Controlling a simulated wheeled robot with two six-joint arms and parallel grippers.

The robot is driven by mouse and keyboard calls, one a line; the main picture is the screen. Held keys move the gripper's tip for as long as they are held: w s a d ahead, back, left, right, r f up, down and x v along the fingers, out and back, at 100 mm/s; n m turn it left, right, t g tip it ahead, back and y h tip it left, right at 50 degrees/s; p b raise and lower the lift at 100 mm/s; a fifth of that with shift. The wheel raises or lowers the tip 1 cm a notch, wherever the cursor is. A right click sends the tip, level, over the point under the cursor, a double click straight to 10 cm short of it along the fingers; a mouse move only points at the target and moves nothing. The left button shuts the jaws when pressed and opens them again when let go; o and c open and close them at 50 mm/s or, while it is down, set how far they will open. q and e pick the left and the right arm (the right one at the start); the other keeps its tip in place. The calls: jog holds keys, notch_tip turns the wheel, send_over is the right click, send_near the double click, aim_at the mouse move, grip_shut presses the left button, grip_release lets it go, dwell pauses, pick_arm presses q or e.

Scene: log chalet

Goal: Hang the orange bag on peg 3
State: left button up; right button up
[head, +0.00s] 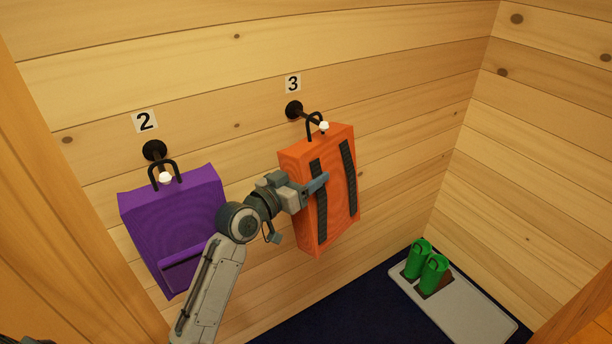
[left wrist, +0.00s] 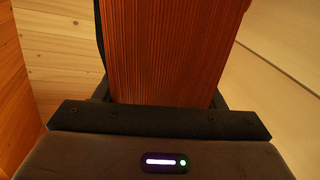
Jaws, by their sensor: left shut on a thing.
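The orange bag (head: 333,190), with two black straps on its front, is upright against the log wall below the label 3. Its black top loop (head: 314,120) appears to be around peg 3 (head: 306,116), with the white peg tip in front of the loop. My left gripper (head: 316,186) is at the front of the bag and shut on it, near the straps. In the left wrist view the bag's ribbed orange side (left wrist: 170,50) fills the space beyond the gripper, with a dark strap at its left. Exactly which part is gripped is hidden.
A purple bag (head: 172,225) hangs by its loop on peg 2 (head: 155,152) at the left, close behind my left arm. Green boots (head: 432,272) stand on a grey tray (head: 470,312) on the dark floor at right. The wall right of the orange bag is clear.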

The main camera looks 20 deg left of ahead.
pick_arm(q)
jog(key=shift+r, duration=0.1)
pick_arm(e)
jog(key=shift+w, duration=0.15)
pick_arm(q)
jog(key=o, duration=1.9)
pick_arm(e)
jog(key=shift+w+r, duration=0.15)
jog(key=shift+w, duration=0.15)
jog(key=shift+s, duration=0.15)
